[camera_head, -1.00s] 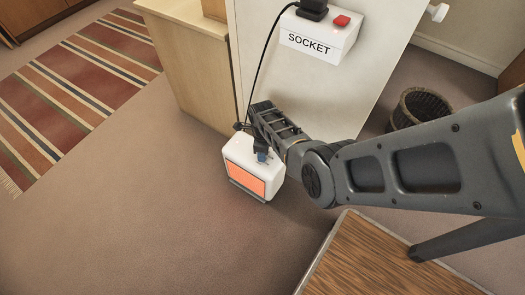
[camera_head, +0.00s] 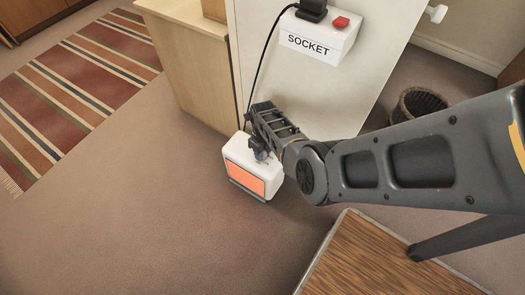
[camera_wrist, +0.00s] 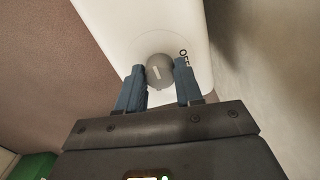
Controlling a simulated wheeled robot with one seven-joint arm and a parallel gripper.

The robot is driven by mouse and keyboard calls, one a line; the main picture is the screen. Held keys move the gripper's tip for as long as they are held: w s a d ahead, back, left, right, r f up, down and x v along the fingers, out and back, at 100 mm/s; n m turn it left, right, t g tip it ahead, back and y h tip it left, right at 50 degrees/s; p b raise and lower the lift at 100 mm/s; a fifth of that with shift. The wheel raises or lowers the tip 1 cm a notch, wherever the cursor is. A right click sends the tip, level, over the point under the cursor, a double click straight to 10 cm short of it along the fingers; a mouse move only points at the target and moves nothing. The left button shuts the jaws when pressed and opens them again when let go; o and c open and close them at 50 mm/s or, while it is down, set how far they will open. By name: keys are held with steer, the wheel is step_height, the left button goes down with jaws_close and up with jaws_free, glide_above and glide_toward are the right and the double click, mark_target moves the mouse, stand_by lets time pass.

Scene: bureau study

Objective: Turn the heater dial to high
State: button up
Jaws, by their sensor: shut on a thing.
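The white heater (camera_head: 246,168) stands on the carpet with its orange front panel glowing in the head view. Its top fills the upper part of the wrist view (camera_wrist: 120,22). The round grey dial (camera_wrist: 159,70) with a pale pointer mark sits on that top. Part of a dark label, which seems to start with "O", shows beside the dial at the right finger. My gripper (camera_wrist: 160,82) points down at the heater's top, its two blue fingers closed on opposite sides of the dial. In the head view my gripper (camera_head: 261,152) hides the dial.
A white box labelled SOCKET (camera_head: 318,35) with a red switch (camera_head: 341,22) holds a black plug, whose cord runs down to the heater. A wooden cabinet (camera_head: 190,70) stands behind. A wicker basket (camera_head: 420,103) and a wooden tabletop (camera_head: 385,260) are to the right.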

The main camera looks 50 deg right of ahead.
steer(key=shift+s, duration=0.1)
stand_by(0.3)
steer(key=o, duration=1)
steer(key=shift+o, duration=0.2)
step_height(320, 180, up, 8)
steer(key=p, duration=0.4)
steer(key=shift+d+f, duration=0.1)
